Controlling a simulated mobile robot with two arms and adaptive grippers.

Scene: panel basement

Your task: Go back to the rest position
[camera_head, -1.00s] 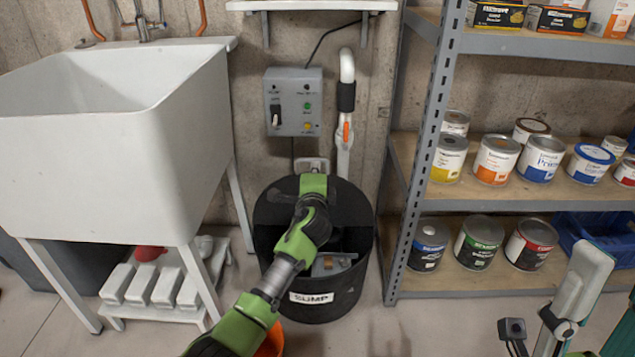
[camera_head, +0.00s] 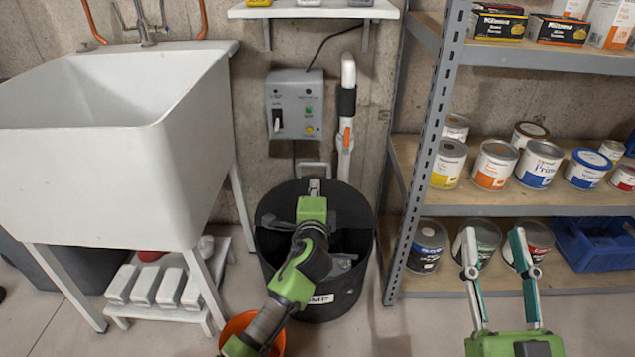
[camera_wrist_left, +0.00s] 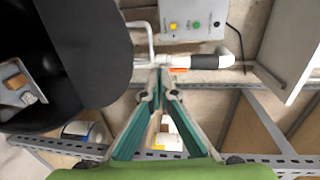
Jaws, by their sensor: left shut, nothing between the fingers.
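My left gripper (camera_head: 314,187) is over the black sump bin (camera_head: 345,295) in the head view, near its back rim. The green wrist hides most of it. In the left wrist view its two teal-edged fingers (camera_wrist_left: 158,72) meet at the tips with nothing between them. My right gripper (camera_head: 493,238) is at the lower right of the head view, fingers pointing up and spread apart, empty, in front of the lower shelf's cans.
A grey control box (camera_head: 295,104) hangs above the bin, beside a white pipe (camera_head: 347,125). A white sink (camera_head: 110,150) stands left. A metal shelf (camera_head: 419,170) with paint cans stands right. An orange bucket (camera_head: 236,326) is in front of the bin. Floor between bin and right gripper is clear.

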